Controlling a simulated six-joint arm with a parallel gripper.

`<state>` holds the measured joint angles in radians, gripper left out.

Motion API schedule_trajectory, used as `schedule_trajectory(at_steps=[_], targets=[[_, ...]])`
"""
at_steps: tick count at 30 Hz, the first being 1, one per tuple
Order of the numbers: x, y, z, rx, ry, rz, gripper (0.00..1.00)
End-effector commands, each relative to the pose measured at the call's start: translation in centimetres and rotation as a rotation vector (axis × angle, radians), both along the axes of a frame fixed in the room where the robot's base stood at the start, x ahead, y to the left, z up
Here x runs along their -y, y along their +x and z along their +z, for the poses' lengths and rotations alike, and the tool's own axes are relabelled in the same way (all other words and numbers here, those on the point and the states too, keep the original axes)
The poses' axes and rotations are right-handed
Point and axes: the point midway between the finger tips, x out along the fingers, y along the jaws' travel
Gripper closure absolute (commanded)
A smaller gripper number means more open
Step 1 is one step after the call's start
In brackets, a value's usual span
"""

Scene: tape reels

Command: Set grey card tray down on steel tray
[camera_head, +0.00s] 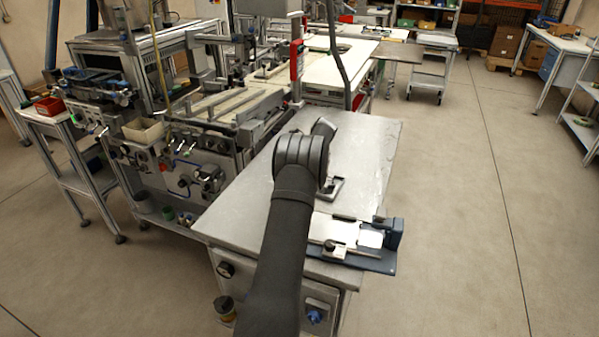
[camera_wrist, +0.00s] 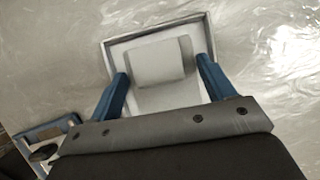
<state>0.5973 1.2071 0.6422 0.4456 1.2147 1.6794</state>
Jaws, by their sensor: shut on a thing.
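The grey card tray (camera_wrist: 163,62) is a small, pale grey, flat piece in the wrist view. My gripper (camera_wrist: 162,68) has its two blue fingers shut on its left and right sides. The steel tray (camera_wrist: 202,32), a square with a raised metal rim, lies on the metal table below. The card tray appears within its rim outline, toward the far half; I cannot tell whether they touch. In the head view the steel tray (camera_head: 334,190) shows partly beside my dark arm, which hides the gripper and the card tray.
The metal table top (camera_head: 365,150) is bare beyond the tray. A blue-grey fixture (camera_head: 345,240) with a pale plate stands at the table's near right; part of it shows low left in the wrist view (camera_wrist: 45,135). Machinery (camera_head: 190,150) lines the left side.

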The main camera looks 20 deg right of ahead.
Motion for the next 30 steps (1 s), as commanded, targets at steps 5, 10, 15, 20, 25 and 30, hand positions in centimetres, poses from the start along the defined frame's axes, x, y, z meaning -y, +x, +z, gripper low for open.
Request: schedule_trajectory(at_steps=[5, 10, 15, 20, 25, 30], targets=[[0.0, 0.0, 0.0, 0.002, -0.001, 0.0, 0.52], [0.0, 0.0, -0.3, 0.0, 0.0, 0.0, 0.52], [0.0, 0.0, -0.4, 0.001, -0.001, 0.0, 0.16], [0.0, 0.0, -0.3, 0.001, -0.001, 0.0, 0.16], [0.3, -0.2, 0.7, 0.003, -0.002, 0.0, 0.16], [1.2, -1.2, 3.6, 0.003, -0.002, -0.001, 0.16]])
